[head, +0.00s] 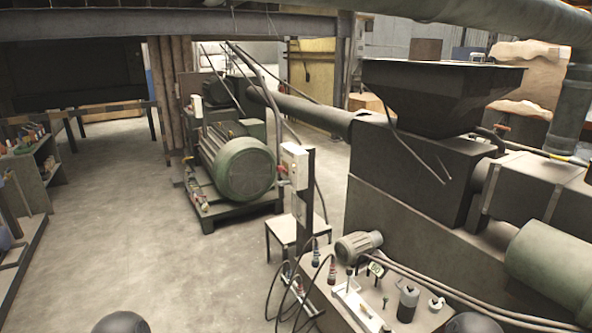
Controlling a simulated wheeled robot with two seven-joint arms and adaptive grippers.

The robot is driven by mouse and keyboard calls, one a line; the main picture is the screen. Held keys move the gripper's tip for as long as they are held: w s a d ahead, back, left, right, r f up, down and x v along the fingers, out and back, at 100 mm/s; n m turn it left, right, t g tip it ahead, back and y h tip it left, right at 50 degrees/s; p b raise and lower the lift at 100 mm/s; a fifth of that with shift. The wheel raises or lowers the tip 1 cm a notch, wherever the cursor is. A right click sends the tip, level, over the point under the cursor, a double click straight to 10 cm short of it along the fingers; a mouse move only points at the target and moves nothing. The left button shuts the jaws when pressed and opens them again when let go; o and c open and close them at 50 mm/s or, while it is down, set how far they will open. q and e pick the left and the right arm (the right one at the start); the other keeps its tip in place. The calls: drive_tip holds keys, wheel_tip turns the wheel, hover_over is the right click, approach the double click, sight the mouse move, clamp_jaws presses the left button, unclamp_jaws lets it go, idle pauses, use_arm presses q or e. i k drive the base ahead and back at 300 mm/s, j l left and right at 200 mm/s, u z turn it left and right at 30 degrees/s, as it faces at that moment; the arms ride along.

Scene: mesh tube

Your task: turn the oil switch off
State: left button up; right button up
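I cannot tell for sure which control is the oil switch. A white switch box (294,166) is mounted on an upright post (303,205) near the middle of the head view; its switch position is too small to read. Lower right of it, a machine top (325,272) carries a small grey motor (358,244), a dark cylinder (408,303), a white-topped fitting (437,304) and a pale bracket (357,306). Neither gripper is in view. Two dark rounded parts at the bottom edge look like parts of my own arms.
A large green motor (237,165) stands on a frame behind the post. A white stool (285,231) and hanging black cables are beside the post. A big grey machine with a hopper (440,92) fills the right. Shelves (32,175) line the left; the concrete floor (150,240) between is clear.

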sight(279, 168)
drive_tip(key=i+j+z, duration=0.15)
drive_tip(key=i, duration=0.3)
drive_tip(key=i+j+z, duration=0.2)
drive_tip(key=i, duration=0.3)
drive_tip(key=i+j+z, duration=0.15)
drive_tip(key=i+j, duration=0.25)
